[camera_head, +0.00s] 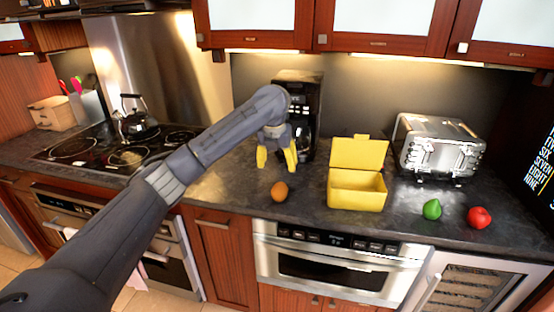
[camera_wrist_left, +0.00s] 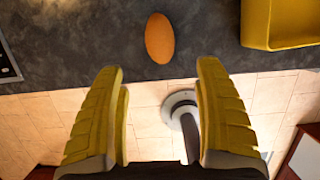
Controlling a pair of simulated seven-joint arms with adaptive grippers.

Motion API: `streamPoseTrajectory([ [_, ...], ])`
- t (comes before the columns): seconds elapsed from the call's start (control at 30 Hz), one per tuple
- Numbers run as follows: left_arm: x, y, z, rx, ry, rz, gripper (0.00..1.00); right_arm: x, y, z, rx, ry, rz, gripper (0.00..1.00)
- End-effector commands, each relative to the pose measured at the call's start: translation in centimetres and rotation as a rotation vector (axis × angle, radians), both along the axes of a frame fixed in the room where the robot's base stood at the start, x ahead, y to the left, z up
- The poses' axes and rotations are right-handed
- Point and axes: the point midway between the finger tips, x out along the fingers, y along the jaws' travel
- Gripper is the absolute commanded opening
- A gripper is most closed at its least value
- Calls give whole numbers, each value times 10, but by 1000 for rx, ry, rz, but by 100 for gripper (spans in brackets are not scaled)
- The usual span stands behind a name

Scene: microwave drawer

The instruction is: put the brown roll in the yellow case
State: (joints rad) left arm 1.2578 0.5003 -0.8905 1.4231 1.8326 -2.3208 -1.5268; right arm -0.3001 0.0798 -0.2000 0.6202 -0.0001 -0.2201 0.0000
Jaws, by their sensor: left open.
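The brown roll (camera_head: 279,191), an orange-brown oval, lies on the dark counter near its front edge. It also shows at the top middle of the left wrist view (camera_wrist_left: 160,38), beyond the fingertips. The yellow case (camera_head: 357,192) stands open to the right of the roll, its lid tilted up at the back; its corner shows in the left wrist view (camera_wrist_left: 284,24). My left gripper (camera_head: 277,162) has yellow fingers, spread apart and empty, above the counter just behind the roll in the head view. The wrist view shows a wide gap between its fingers (camera_wrist_left: 162,88). My right gripper is not in view.
A green pear-like fruit (camera_head: 432,209) and a red apple (camera_head: 479,217) lie right of the case. A toaster (camera_head: 440,148) stands behind them. A black coffee maker (camera_head: 300,100) stands behind my left gripper. The stove with a kettle (camera_head: 138,122) is at left.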

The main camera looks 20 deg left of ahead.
Motion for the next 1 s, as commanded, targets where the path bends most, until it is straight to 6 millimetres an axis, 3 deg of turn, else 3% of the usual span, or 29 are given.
streamPoseTrajectory([
  [0.13,-3,0,12,0,-1,-1,70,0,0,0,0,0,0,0],
  [0.23,-4,-1,17,0,-1,-1,80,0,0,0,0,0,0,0],
  [0.83,-5,0,21,0,-4,1,80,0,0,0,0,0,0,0],
  [1.0,-1,33,38,25,-17,47,80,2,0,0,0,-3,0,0],
])
